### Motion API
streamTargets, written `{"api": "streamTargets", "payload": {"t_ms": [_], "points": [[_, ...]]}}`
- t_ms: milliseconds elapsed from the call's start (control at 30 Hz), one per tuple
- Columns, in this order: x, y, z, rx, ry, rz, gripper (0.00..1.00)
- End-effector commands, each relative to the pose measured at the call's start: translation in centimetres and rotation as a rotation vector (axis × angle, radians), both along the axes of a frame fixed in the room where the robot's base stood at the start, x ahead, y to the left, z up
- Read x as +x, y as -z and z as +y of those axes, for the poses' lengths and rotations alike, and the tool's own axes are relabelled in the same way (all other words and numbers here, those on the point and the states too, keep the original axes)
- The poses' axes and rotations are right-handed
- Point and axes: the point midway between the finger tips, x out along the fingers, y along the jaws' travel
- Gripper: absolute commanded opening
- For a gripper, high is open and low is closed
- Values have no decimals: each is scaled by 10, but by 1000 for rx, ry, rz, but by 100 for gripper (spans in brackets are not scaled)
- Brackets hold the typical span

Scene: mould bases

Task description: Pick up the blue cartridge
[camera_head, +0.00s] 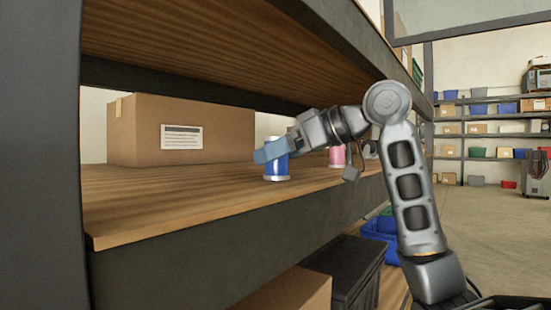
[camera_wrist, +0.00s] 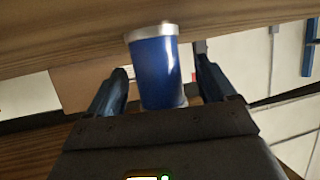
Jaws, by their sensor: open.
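The blue cartridge (camera_head: 276,160) is a short cylinder with pale metal end caps. It stands upright on the wooden shelf (camera_head: 190,201), close to the front edge. My gripper (camera_head: 265,152) reaches in from the right, and its finger overlaps the cartridge's upper part in the head view. In the wrist view the blue cartridge (camera_wrist: 157,72) lies between the two open fingers of my gripper (camera_wrist: 163,82). A gap shows on each side, wider on the right.
A cardboard box (camera_head: 225,128) with a white label stands behind on the shelf. A pink cartridge (camera_head: 337,155) stands to the right, partly behind my arm. Another shelf board (camera_head: 200,50) is overhead. A dark post (camera_head: 40,150) is at the left.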

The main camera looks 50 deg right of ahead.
Motion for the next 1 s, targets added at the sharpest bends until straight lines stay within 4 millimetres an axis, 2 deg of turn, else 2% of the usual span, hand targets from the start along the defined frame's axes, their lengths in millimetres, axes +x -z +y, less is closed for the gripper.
{"api": "streamTargets", "payload": {"t_ms": [100,200,467,1000], "points": [[14,6,3,0,0,1,84],[21,9,4,0,1,0,84],[22,10,4,-1,3,-1,83],[22,9,4,-1,2,0,31]]}}
